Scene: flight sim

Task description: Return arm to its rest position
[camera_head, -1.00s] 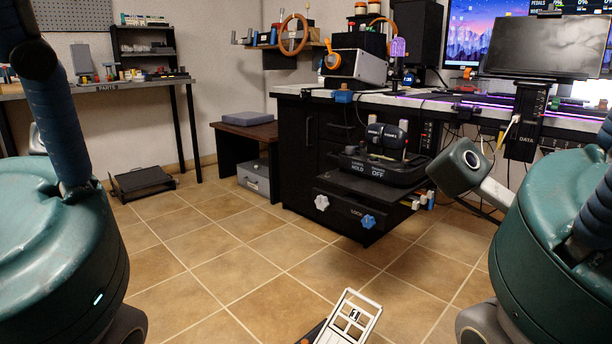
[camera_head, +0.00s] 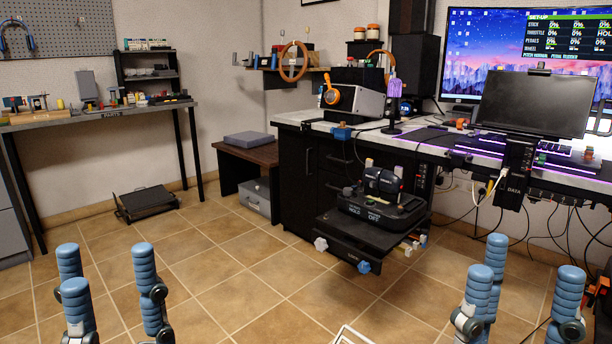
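My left gripper (camera_head: 108,272) is in the lower left of the head view, with three blue ribbed fingers pointing up and spread apart. My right gripper (camera_head: 527,270) is in the lower right, also with three blue fingers pointing up and apart. Both are open and nothing shows between their fingers. The arms behind them are out of view below the frame. Both grippers show in front of the tiled floor, apart from the furniture.
A desk (camera_head: 300,117) with monitor (camera_head: 530,45) stands at the right. A pulled-out shelf (camera_head: 345,244) carries a throttle unit (camera_head: 383,203). A parts table (camera_head: 110,113) stands at the left and a pedal-like black tray (camera_head: 146,203) lies on the floor (camera_head: 250,275). The middle floor is clear.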

